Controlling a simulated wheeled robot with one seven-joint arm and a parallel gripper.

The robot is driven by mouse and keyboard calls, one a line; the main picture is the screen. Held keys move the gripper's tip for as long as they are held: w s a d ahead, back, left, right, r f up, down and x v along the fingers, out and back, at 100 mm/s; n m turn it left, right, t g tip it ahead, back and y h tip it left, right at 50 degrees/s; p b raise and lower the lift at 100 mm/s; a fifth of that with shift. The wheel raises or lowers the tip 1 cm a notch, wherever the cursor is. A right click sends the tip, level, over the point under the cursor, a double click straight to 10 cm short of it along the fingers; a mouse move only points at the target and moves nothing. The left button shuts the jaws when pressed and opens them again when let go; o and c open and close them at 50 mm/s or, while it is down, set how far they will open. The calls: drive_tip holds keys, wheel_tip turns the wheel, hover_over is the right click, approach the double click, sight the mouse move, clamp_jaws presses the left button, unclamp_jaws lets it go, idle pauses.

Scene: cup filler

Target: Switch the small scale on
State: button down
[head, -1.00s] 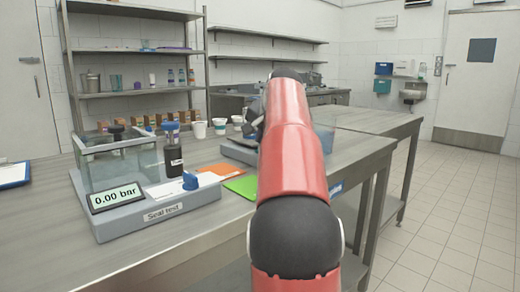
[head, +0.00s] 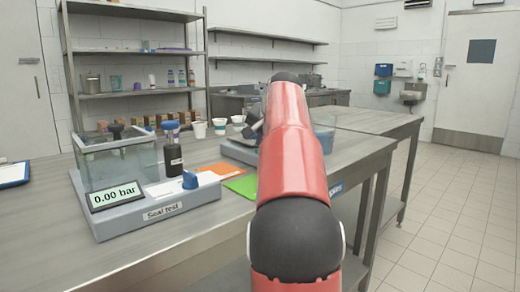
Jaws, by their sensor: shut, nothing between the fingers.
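My red arm reaches out over the bench and covers the middle of the head view. The dark end of it, my gripper (head: 251,128), shows only in part at the arm's left edge. It is shut and empty, above a grey device (head: 238,153) on the bench. Most of that device is behind my arm. I cannot tell whether it is the small scale, and no power button or lit display shows on it. Whether my gripper touches it cannot be told.
The seal tester (head: 155,215), reading 0.00 bar, stands at the left with a clear tank (head: 118,165). A dark bottle (head: 173,158), an orange sheet (head: 208,174), a green sheet (head: 241,185) and white cups (head: 219,126) are nearby. The front bench strip is clear.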

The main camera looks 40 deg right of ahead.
drive_tip(key=shift+f, duration=0.15)
drive_tip(key=shift+r+p, duration=0.7)
drive_tip(key=shift+p, duration=0.1)
wheel_tip(320, 180, up, 3)
drive_tip(key=p, duration=0.3)
wheel_tip(320, 180, up, 3)
drive_tip(key=shift+p, duration=0.3)
idle(0.4)
